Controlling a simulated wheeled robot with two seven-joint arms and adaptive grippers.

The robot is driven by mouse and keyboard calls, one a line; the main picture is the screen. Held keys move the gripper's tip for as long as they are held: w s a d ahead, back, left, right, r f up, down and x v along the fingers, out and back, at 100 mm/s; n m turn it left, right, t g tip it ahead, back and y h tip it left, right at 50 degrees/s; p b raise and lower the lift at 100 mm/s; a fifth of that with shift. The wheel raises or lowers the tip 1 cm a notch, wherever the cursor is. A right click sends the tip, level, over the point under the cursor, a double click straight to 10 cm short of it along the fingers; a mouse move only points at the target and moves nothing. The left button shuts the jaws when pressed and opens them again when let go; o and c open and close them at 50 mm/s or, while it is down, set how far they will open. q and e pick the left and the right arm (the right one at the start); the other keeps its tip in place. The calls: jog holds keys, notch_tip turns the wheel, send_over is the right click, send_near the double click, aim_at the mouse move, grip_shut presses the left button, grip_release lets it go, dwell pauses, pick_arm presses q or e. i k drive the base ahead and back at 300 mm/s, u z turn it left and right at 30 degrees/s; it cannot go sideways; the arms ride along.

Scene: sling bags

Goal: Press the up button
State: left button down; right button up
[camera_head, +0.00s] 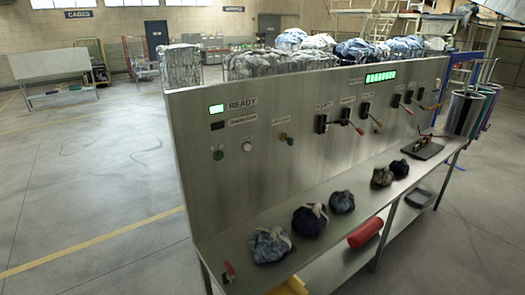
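A grey metal control panel (255,195) stands upright along the back of a workbench. On its left part are a green round button (218,154), a white round button (247,146) and a small knob or switch (287,139) with a coloured plate. The small labels are too blurred to read, so I cannot tell which button is the up button. Neither of my grippers is in view.
Several tied cloth bags, including a blue one (270,244), lie along the bench shelf. Several levers (365,110) stick out of the panel's right half. A red-handled part (230,270) is at the bench's near left corner. The floor (95,185) at left is open.

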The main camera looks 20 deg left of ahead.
aim_at(219, 156)
jog(key=z, duration=0.15)
jog(key=i, duration=0.85)
jog(key=u, duration=0.2)
